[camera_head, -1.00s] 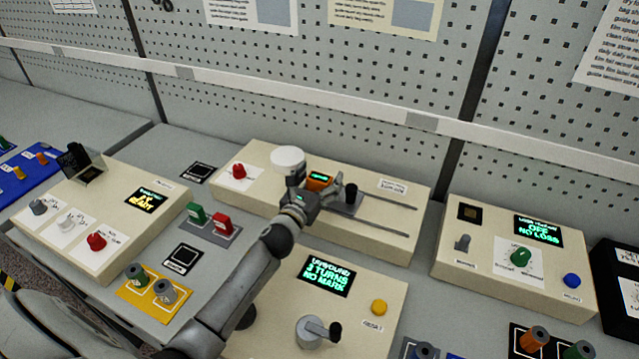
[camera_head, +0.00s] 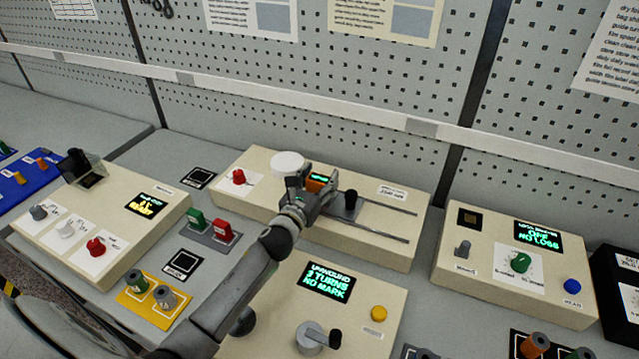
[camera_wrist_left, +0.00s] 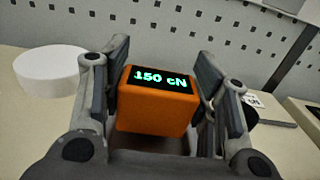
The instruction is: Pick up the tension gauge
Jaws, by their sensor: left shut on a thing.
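The tension gauge (camera_wrist_left: 158,100) is an orange block with a dark display reading 150 cN in green. In the left wrist view it sits between the two fingers of my left gripper (camera_wrist_left: 160,95), which is shut on it. In the head view the gauge (camera_head: 316,184) shows only in part, behind my left gripper (camera_head: 312,190), over the long beige box (camera_head: 385,250) at the back. I cannot tell whether the gauge touches the box. My right gripper is not in view.
A white round piece (camera_head: 288,162) is close to the left of the gauge. A black-knobbed slider (camera_head: 350,198) on rails is to its right. A beige box with a crank (camera_head: 318,337) stands in front. Red and green blocks (camera_head: 222,229) lie front left.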

